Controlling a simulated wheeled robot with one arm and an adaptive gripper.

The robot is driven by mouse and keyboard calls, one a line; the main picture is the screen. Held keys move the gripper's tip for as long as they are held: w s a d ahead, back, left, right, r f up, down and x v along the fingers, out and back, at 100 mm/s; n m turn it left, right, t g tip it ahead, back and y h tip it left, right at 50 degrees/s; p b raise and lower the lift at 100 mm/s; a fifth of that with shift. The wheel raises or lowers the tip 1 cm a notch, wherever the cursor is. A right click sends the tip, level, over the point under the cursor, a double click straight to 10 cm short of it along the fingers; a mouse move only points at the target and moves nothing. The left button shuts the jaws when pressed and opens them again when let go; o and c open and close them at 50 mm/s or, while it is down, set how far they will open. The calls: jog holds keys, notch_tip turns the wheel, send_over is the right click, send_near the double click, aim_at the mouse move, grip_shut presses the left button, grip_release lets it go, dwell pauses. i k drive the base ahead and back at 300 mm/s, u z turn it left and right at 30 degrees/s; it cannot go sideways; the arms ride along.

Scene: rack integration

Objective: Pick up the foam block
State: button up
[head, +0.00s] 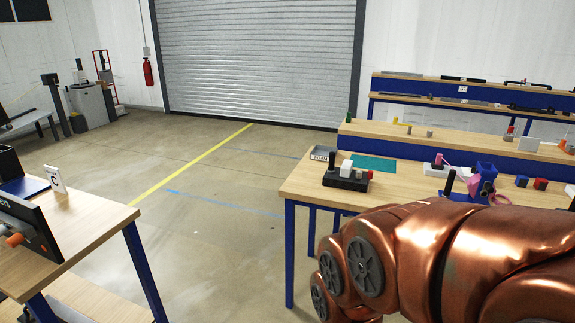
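A small white block (347,168), possibly the foam block, sits on a black base (346,181) near the left end of the right workbench (308,184). A dark upright peg (332,160) stands beside it on the same base. A small grey tray (322,153) with an unclear label lies just behind. My copper-coloured arm fills the lower right and covers part of the bench front. My gripper is not in view, so its fingers and anything in them are hidden.
A green mat (374,163) lies behind the base. A blue fixture with pink parts (484,181) and small blue and red cubes (540,184) stand farther right. Another bench (90,225) is at the left. The floor between the benches is clear.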

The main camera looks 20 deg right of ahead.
aim_at(346, 168)
jog(key=u, duration=0.25)
jog(key=i, duration=1.25)
jog(key=z, duration=0.35)
